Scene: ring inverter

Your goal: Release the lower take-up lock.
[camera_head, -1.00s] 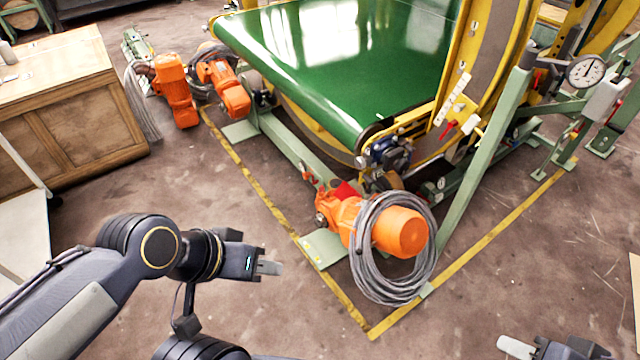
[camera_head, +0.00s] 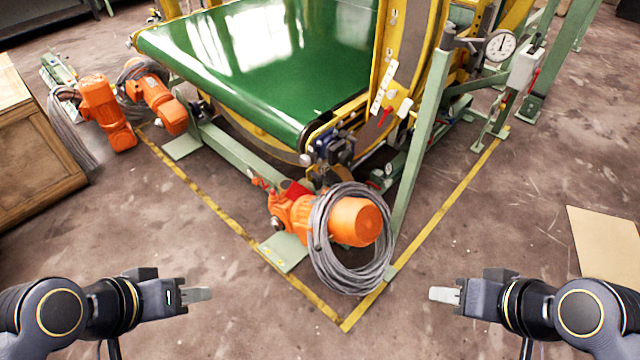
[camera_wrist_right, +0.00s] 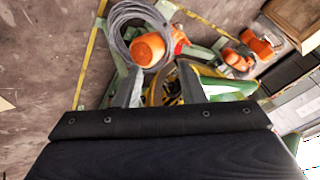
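The ring inverter with its green belt (camera_head: 270,65) and yellow frame stands ahead in the head view. I cannot tell which part is the lower take-up lock. My left gripper (camera_head: 198,294) is at the lower left, empty and well short of the machine; its finger gap is hidden. My right gripper (camera_head: 445,294) is at the lower right, also away from the machine. In the right wrist view its fingers (camera_wrist_right: 160,88) are apart with nothing between.
An orange motor (camera_head: 355,221) with a coiled grey cable (camera_head: 322,262) stands at the near corner. Yellow floor lines (camera_head: 435,235) surround the machine. A wooden cabinet (camera_head: 35,150) is left, a board (camera_head: 605,245) right. Floor in front is clear.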

